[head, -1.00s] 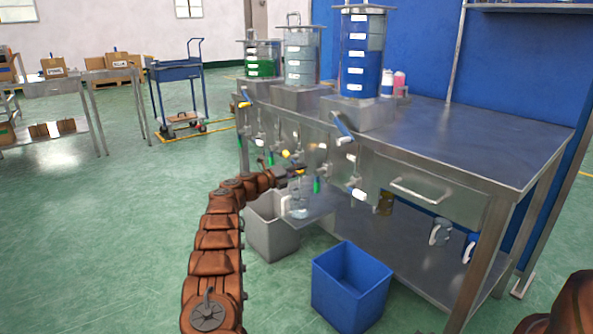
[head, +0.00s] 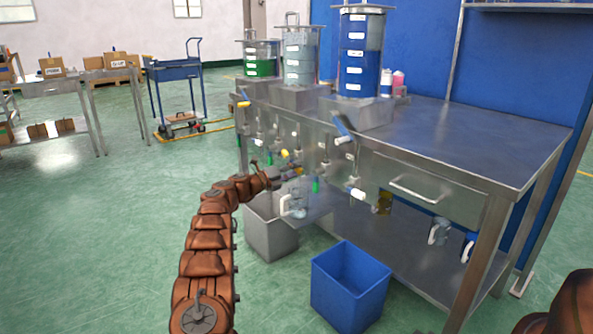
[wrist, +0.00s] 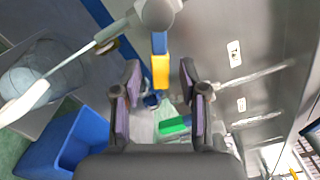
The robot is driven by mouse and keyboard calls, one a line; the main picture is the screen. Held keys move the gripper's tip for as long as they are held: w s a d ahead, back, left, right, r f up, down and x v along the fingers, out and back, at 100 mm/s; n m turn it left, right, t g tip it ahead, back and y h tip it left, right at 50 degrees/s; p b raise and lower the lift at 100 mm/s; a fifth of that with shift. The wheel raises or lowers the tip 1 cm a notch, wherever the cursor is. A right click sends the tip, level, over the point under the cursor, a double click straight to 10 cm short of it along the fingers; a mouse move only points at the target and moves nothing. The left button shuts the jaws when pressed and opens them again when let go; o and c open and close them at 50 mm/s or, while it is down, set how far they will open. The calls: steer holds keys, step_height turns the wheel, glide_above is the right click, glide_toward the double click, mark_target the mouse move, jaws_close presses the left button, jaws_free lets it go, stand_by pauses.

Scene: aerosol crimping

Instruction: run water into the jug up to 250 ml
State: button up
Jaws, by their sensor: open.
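The clear jug (head: 297,207) with a white handle stands under the row of taps at the front of the steel bench. In the wrist view a clear vessel (wrist: 28,88) with a white part shows at the left edge; its water level cannot be read. My gripper (head: 290,174) is just above the jug, close to the taps. In the wrist view my gripper (wrist: 160,74) is open, with a yellow and blue lever (wrist: 160,68) between or beyond its fingers; contact cannot be told. A thin pale line (wrist: 75,58) runs towards the vessel; whether it is water is unclear.
The bench carries a green tank (head: 262,67), a clear tank (head: 300,65) and a blue tank (head: 357,65). A grey bin (head: 270,236) and a blue bin (head: 348,285) stand below.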

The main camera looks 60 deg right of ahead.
steer(key=v, duration=1)
steer(key=shift+d, duration=0.1)
